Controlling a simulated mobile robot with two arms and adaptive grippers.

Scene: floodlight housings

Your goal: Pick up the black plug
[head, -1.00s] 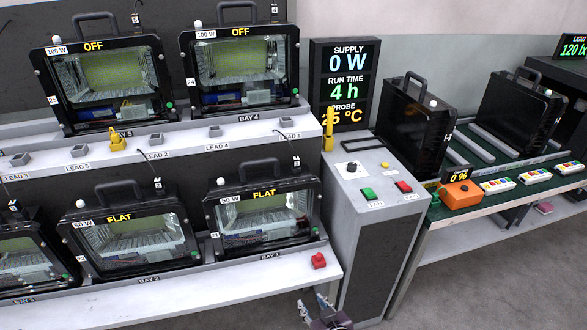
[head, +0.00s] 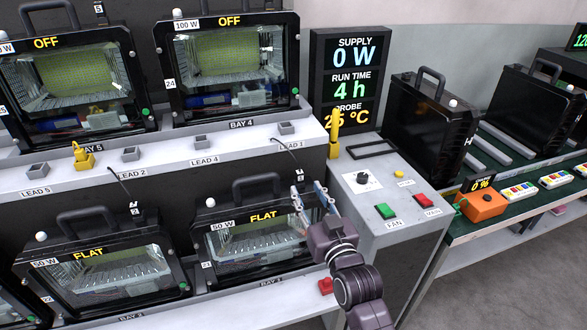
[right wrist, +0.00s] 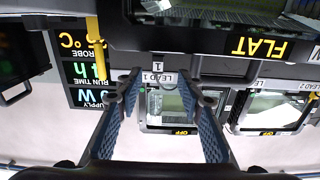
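Small black plugs with white number tags stand at the ends of thin black leads by the lamps. The one tagged 1 (head: 295,168) is above the right end of the lower FLAT floodlight (head: 260,240); its tag also shows upside down in the right wrist view (right wrist: 158,67). Another, tagged 2 (head: 134,208), is further left. My right gripper (head: 311,190) is open and empty, just below and right of plug 1. In the right wrist view its blue-padded fingers (right wrist: 160,80) are spread, with tag 1 beyond them, between the tips. My left gripper is not in view.
The grey control pedestal (head: 385,200) with green and red buttons stands close right of my gripper. A yellow probe (head: 334,135) stands on the shelf's end. A yellow plug-like piece (head: 84,157) sits on the upper shelf.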

